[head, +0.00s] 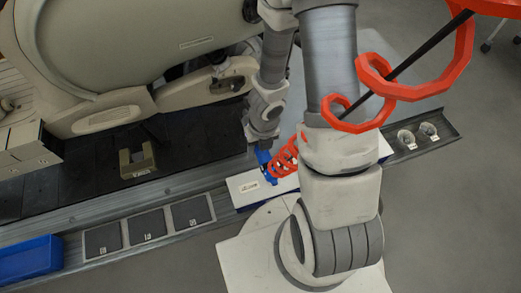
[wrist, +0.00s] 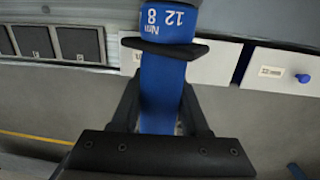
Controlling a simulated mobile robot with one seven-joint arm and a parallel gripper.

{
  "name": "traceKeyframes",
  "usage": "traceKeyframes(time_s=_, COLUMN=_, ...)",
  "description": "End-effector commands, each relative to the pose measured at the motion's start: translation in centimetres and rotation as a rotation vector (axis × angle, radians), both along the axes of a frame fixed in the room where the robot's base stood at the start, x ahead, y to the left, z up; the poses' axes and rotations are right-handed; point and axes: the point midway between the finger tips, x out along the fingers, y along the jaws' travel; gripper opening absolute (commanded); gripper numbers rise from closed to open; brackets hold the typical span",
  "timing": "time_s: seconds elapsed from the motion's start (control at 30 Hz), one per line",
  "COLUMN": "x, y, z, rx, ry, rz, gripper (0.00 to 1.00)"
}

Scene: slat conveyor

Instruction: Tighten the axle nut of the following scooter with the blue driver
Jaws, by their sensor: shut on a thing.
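My gripper (head: 262,140) is shut on the blue driver (head: 266,168), which hangs below it over the rail beside the conveyor. In the wrist view the driver (wrist: 165,85) stands between my fingers (wrist: 164,48), with "Nm 12 8" printed on its blue body. A red coiled line (head: 285,157) runs beside the driver. A large beige scooter (head: 130,45) lies at the upper left in the head view, with a grey mechanical part (head: 225,85) near my gripper. I cannot make out the axle nut. Another pale machine part (head: 22,148) shows at the left edge.
A dark slat conveyor (head: 90,180) runs under the scooter, with an olive bracket (head: 137,161) on it. Along its near rail are several grey pads (head: 147,225), a blue bin (head: 28,260) and a white panel (head: 246,189). Two round cups (head: 406,140) sit in a tray at right.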

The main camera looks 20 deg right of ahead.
Motion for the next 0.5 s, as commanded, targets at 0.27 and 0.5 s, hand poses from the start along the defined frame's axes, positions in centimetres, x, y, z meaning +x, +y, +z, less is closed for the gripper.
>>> traceKeyframes(time_s=0.27, x=2.7, y=0.0, z=0.5, rx=-0.001, ry=0.000, rz=0.000, gripper=0.00)
traceKeyframes(time_s=0.5, x=4.7, y=0.0, z=0.5, rx=0.000, ry=-0.001, rz=-0.001, gripper=0.00)
